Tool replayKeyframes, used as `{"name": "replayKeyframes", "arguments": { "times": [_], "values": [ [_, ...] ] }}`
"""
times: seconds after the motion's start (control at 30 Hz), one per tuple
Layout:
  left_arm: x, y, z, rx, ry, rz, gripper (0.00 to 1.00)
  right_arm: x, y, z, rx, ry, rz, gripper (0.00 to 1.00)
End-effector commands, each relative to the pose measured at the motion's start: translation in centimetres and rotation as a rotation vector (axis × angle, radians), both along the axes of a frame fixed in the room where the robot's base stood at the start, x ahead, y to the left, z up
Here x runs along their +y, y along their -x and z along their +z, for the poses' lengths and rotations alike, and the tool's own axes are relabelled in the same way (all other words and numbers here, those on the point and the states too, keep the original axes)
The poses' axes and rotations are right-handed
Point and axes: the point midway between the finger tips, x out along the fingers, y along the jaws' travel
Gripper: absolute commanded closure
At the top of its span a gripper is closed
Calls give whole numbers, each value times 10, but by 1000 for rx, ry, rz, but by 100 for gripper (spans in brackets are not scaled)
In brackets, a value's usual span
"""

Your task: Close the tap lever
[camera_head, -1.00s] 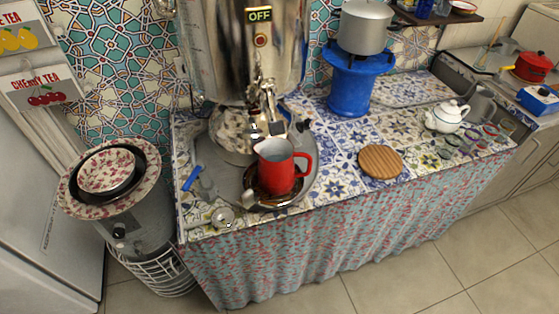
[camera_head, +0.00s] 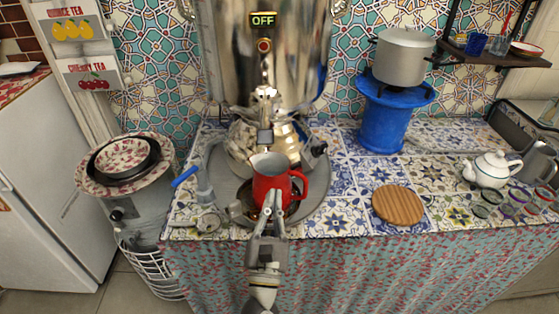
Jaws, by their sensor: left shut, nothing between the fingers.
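The tall shiny samovar (camera_head: 225,60) stands at the back of the tiled counter. Its tap (camera_head: 265,100) sticks out at the front centre, above a red pitcher (camera_head: 270,178). The lever's exact position is hard to make out at this size. My left gripper (camera_head: 273,196) reaches up from the bottom centre. It is shut and empty, its fingertips overlapping the front of the pitcher in the picture and lying below the tap. Whether it touches the pitcher I cannot tell. The gripper partly hides the pitcher's lower front. My right gripper is not in view.
A round grey tray (camera_head: 222,165) lies under the pitcher. A blue-handled tool (camera_head: 186,176) lies left of it. A wooden disc (camera_head: 398,205), a white teapot (camera_head: 490,168) and a blue stove (camera_head: 382,122) with a pot (camera_head: 402,58) stand to the right.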

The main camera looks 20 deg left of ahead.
Motion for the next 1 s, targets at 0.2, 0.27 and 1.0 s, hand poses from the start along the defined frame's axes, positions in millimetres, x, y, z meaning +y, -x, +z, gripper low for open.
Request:
{"name": "replayKeyframes", "arguments": {
  "times": [0.2, 0.27, 1.0],
  "values": [
    [19, 5, 21, -91, 246, 0, 100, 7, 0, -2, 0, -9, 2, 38],
    [21, 2, 25, -95, 254, 1, 100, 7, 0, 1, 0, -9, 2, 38],
    [43, -77, 67, -92, 247, 1, 100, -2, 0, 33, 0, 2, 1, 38]
  ]
}}
